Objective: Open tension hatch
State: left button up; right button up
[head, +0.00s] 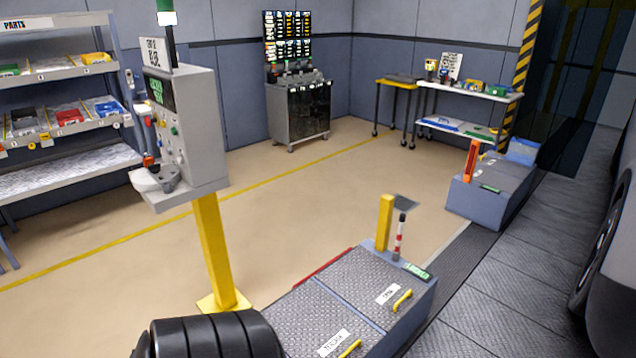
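A low grey box (400,325) stands at the bottom centre in the head view. Its top has two diamond-plate hatch lids side by side, both lying shut. The near lid (300,318) has a white label (333,343) and a yellow handle (350,349), partly cut by the bottom edge. The far lid (360,280) has a white label (388,294) and a yellow handle (402,300). The label lettering is too small to read surely, so I cannot tell which lid is the tension hatch. Neither of my grippers is in view.
A grey control console (190,130) on a yellow post (213,250) stands left of the box. Black tyre-like rounds (215,335) sit at bottom left. A yellow post (384,222) and red-white post (399,238) rise behind the lids. The beige floor (310,215) beyond is clear.

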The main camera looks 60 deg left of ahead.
aim_at(307, 321)
jog(key=i+j+u, duration=0.1)
jog(key=i+u, duration=0.3)
jog(key=i+l+u, duration=0.1)
jog(key=i+u, duration=0.3)
jog(key=i, duration=0.15)
jog(key=i+l+u, duration=0.2)
jog(key=i+u, duration=0.15)
jog(key=i, duration=0.15)
